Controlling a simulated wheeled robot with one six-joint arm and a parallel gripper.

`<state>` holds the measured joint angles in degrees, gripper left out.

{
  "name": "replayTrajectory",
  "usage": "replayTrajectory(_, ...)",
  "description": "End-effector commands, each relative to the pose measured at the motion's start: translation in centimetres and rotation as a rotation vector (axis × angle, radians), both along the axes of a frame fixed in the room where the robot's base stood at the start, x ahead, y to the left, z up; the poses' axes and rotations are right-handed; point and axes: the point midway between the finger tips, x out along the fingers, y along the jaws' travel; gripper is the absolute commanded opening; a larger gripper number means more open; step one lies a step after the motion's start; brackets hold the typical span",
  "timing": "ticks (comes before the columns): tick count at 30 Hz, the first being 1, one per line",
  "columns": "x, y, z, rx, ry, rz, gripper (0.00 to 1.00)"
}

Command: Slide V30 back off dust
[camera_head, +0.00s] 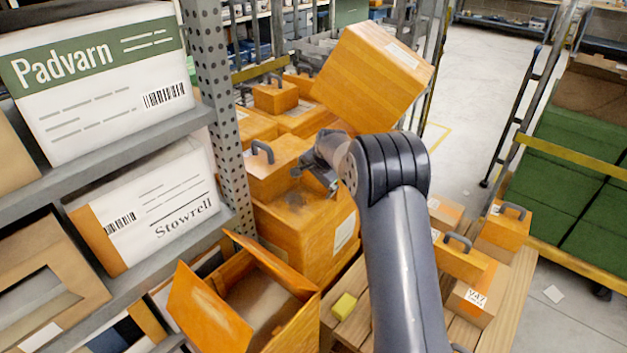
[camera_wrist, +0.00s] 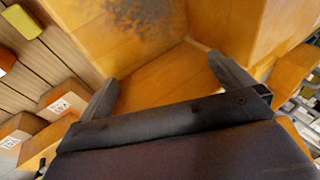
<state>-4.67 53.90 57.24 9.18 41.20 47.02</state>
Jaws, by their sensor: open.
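No label reading V30 is legible, so I cannot tell which box it is. An orange handled box (camera_head: 275,171) sits on a larger orange box (camera_head: 304,240) beside the rack. A dark, dust-like patch (camera_head: 296,199) marks the larger box's top, just in front of the handled box. It also shows in the wrist view as a grey smear (camera_wrist: 143,22) on an orange surface. My gripper (camera_head: 322,181) is at the right of the handled box, close above the larger box. In the wrist view my gripper (camera_wrist: 165,88) has its fingers apart, with orange surfaces beyond; contact cannot be told.
A big tilted carton (camera_head: 372,77) stands behind my wrist. An open-flapped box (camera_head: 255,300) is in front. A wooden pallet (camera_head: 505,325) at right bears several small handled boxes and a yellow block (camera_head: 344,306). A perforated rack post (camera_head: 217,110) stands left.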

Motion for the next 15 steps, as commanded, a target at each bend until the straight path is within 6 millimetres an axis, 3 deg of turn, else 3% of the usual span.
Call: replayTrajectory(15,0.47,-0.48,0.04,-0.001,-0.001,0.000,1.00)
